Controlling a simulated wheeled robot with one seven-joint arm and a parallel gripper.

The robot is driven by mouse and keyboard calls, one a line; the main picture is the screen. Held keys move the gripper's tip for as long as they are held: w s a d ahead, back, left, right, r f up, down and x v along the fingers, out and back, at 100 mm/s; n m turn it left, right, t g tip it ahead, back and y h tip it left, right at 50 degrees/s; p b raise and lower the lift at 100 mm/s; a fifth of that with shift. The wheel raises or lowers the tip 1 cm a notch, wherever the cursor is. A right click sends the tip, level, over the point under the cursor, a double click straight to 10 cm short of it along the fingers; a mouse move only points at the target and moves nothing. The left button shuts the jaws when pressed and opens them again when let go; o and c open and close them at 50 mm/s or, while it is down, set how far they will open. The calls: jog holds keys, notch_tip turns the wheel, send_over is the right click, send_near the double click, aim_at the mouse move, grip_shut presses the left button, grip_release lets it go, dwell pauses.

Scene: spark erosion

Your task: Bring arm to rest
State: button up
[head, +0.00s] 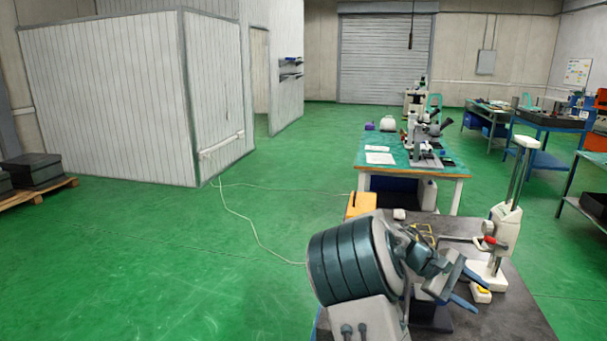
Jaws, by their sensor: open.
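My arm is folded in the lower middle of the head view, with a thick dark ringed joint nearest the camera. My gripper (474,292) is at its right end, above the dark-topped table (522,312). Its two blue-grey fingers stand apart, with nothing visible between them. My own arm hides part of the gripper and the near left part of the table. A white column stand (507,225) with a red-tipped part is just to the right of and behind the gripper. I cannot tell the exact gap between them.
An orange box (361,205), a small white item (399,214) and a yellow frame (424,231) are on the table behind my arm. A green-topped bench (390,146) with microscopes stands beyond. A pale cable (240,217) crosses the open green floor at left.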

jog(key=s+a+r+m+t+y, duration=0.2)
jog(key=s+a+m+t+y, duration=0.2)
jog(key=s+a, duration=1.9)
jog(key=t+y, duration=0.3)
jog(key=y, duration=0.4)
jog(key=shift+m+t+y, duration=0.3)
jog(key=shift+m, duration=0.1)
jog(key=shift+c, duration=1.2)
jog(key=shift+d, duration=0.15)
